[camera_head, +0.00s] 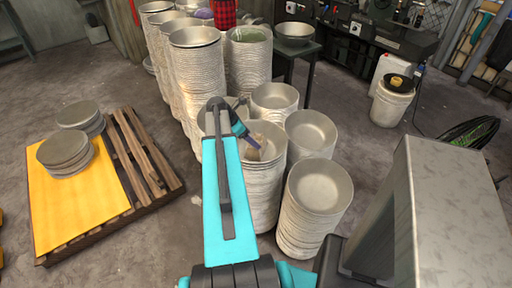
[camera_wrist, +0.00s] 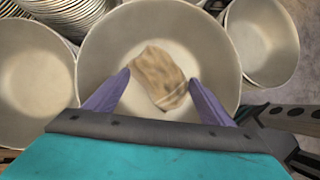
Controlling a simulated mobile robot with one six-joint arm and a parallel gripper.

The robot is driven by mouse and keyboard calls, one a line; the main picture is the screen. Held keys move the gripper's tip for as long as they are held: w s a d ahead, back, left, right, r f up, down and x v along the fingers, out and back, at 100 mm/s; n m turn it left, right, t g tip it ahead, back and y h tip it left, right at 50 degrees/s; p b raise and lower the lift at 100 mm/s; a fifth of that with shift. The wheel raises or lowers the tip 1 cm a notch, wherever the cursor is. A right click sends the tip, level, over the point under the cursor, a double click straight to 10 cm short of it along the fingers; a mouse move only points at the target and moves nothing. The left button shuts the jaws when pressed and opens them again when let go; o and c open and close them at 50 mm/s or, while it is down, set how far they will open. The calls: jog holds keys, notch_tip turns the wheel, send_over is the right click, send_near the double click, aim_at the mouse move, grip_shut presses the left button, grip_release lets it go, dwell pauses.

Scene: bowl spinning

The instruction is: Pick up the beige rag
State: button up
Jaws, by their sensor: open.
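The beige rag (camera_wrist: 160,79) lies in the top bowl (camera_wrist: 100,55) of a stack. In the wrist view it sits between and just beyond my gripper's two purple fingers, with a visible gap to each finger. My gripper (camera_wrist: 160,90) is open and empty, above the bowl. In the head view the rag (camera_head: 256,146) shows only partly, beside my gripper (camera_head: 247,141), at the bowl stack (camera_head: 264,190). My arm hides part of that stack.
Tall bowl stacks (camera_head: 195,75) stand behind, and other stacks (camera_head: 312,215) stand close on the right. A wooden pallet (camera_head: 140,160) with a yellow sheet (camera_head: 80,205) and metal discs (camera_head: 65,148) is at left. A white bucket (camera_head: 390,108) stands at back right.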

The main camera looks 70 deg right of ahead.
jog(key=shift+p+x, duration=0.65)
jog(key=shift+x, duration=1.9)
jog(key=shift+s, duration=0.1)
jog(key=c, duration=1.1)
jog(key=shift+r, duration=0.15)
jog(key=shift+c, duration=0.2)
jog(key=shift+r+b, duration=0.7)
jog(key=shift+r, duration=4.15)
